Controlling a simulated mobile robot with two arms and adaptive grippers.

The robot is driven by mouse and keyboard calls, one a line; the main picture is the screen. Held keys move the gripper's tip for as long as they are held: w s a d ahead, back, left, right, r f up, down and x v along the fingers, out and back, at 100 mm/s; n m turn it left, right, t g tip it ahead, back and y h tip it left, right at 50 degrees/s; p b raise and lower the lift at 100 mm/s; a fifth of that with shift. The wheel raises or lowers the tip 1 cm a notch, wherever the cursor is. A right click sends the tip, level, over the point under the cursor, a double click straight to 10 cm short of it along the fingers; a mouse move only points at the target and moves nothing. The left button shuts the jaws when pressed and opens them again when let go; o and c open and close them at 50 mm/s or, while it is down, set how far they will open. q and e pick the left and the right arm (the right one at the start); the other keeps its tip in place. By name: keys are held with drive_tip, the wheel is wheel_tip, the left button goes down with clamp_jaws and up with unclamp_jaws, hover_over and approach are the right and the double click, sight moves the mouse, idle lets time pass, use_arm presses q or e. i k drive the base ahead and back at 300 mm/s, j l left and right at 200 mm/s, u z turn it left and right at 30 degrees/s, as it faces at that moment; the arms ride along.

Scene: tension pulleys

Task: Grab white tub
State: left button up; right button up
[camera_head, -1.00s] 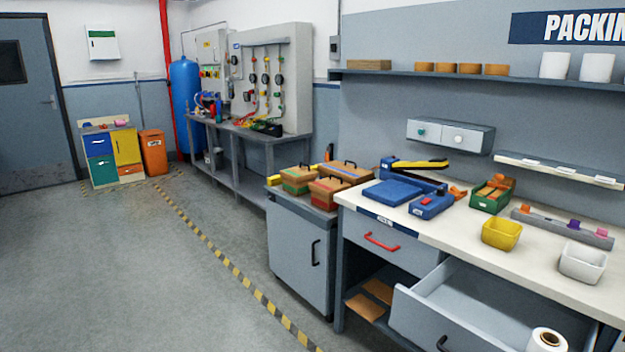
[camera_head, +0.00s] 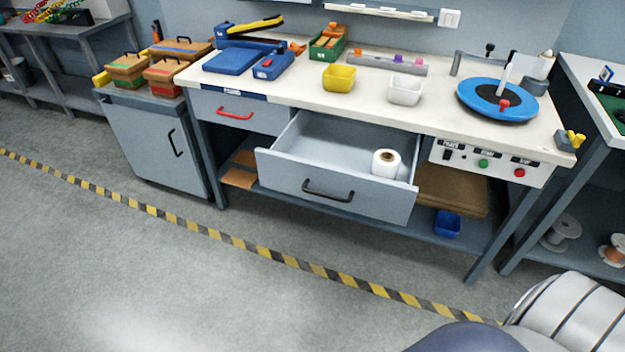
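The white tub (camera_head: 405,89) is a small open container standing upright on the packing bench top (camera_head: 300,92). It sits to the right of a yellow tub (camera_head: 339,77), with a gap between them. Neither of my grippers is in view. Nothing hides the white tub.
An open drawer (camera_head: 340,150) juts out below the tubs, with a white roll (camera_head: 386,163) inside. A blue turntable (camera_head: 497,99) stands right of the white tub. A grey rail (camera_head: 387,65) lies behind. The floor in front is clear, crossed by a striped line (camera_head: 240,243).

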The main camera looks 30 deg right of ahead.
sight(398, 84)
drive_tip(key=z, duration=1.5)
drive_tip(key=i+j, duration=0.05)
